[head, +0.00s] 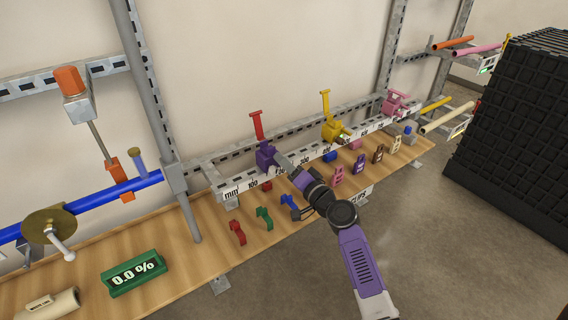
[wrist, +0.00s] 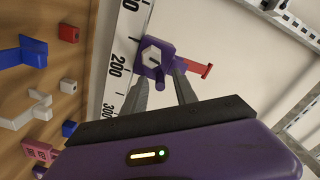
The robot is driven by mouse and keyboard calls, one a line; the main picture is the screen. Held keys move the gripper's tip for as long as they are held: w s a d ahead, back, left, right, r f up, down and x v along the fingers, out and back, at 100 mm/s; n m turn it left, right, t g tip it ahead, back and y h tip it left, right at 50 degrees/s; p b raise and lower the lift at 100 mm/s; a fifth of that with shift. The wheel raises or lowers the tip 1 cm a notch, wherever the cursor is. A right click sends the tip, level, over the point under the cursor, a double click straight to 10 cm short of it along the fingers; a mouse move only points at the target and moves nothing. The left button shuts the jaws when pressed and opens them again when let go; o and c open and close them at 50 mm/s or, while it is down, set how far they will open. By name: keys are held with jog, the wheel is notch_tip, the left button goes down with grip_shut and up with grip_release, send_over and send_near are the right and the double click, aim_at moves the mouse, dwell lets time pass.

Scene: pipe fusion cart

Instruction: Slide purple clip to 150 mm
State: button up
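The purple clip (head: 266,157) sits on the metal rail with the mm scale (head: 232,189), its red handle (head: 257,125) pointing up. In the wrist view the clip (wrist: 153,52) has a pale hexagonal window and stands beside the 200 mark (wrist: 119,65), on its 100 mm side; the exact reading is unclear. My gripper (wrist: 163,73) is at the clip, its fingers apart on either side of the near part of the clip. I see no clear contact between fingers and clip.
A yellow clip (head: 333,130) and a pink clip (head: 393,104) sit farther right on the same rail. Several small coloured clips, such as a green one (head: 264,217), lie on the wooden board below. A black crate stack (head: 525,130) stands at right.

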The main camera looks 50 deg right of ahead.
jog(key=b+v, duration=0.1)
jog(key=v, duration=0.6)
jog(key=shift+s, duration=0.1)
dwell(0.4)
